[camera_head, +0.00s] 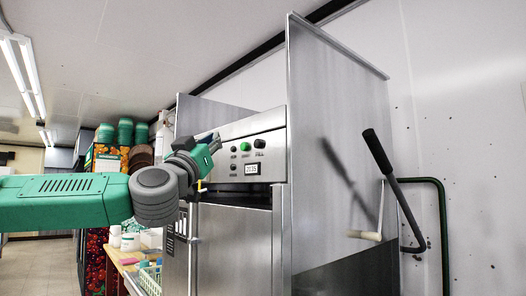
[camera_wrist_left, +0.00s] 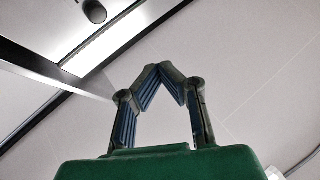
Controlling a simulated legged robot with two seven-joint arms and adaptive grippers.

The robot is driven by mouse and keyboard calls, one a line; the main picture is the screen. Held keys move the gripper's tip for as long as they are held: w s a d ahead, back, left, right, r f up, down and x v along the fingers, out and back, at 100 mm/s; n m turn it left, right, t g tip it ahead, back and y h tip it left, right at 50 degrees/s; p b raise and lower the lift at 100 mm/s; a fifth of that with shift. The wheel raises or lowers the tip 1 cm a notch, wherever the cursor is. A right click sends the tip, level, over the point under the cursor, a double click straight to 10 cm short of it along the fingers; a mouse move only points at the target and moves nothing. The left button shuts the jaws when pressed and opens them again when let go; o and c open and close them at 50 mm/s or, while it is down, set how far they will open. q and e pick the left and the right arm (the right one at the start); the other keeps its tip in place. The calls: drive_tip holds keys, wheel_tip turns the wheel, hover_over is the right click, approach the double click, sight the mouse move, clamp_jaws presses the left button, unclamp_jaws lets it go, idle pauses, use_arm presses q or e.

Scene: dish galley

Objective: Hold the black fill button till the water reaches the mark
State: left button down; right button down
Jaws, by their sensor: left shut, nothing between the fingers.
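The black fill button (camera_head: 259,143) is at the right end of the control panel (camera_head: 268,123) on a steel dishwasher, beside a green button (camera_head: 245,146). My left gripper (camera_head: 216,139) is shut and empty in front of the panel's left end. In the head view it appears left of the black button, apart from it. In the left wrist view my closed fingertips (camera_wrist_left: 160,72) point up, and a dark round button (camera_wrist_left: 95,12) on a metal strip shows at the upper left, clear of them. No water or mark is visible. My right gripper is out of view.
A small display (camera_head: 251,169) sits below the buttons. A tall steel side panel (camera_head: 335,140) stands right of the controls. A black-gripped lever (camera_head: 379,152) and a green pipe (camera_head: 440,215) are further right. A counter with bottles (camera_head: 128,242) is lower left.

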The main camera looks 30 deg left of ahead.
sight(258, 143)
use_arm(q)
drive_tip(key=shift+s+d+r, duration=0.1)
drive_tip(key=shift+d+r, duration=0.05)
drive_tip(key=shift+d, duration=0.1)
drive_tip(key=shift+d, duration=0.1)
drive_tip(key=shift+w+d+p, duration=0.3)
drive_tip(key=shift+w+d, duration=0.25)
drive_tip(key=shift+w, duration=0.8)
drive_tip(key=shift+w+d+p, duration=0.25)
drive_tip(key=shift+w+d, duration=0.25)
drive_tip(key=shift+w, duration=0.9)
drive_tip(key=shift+w+d+p, duration=0.3)
drive_tip(key=shift+w+d, duration=0.25)
drive_tip(key=shift+w, duration=0.8)
drive_tip(key=shift+a, duration=0.2)
drive_tip(key=shift+w+d, duration=0.1)
drive_tip(key=shift+d, duration=0.1)
drive_tip(key=shift+w+d, duration=0.15)
drive_tip(key=shift+w, duration=0.1)
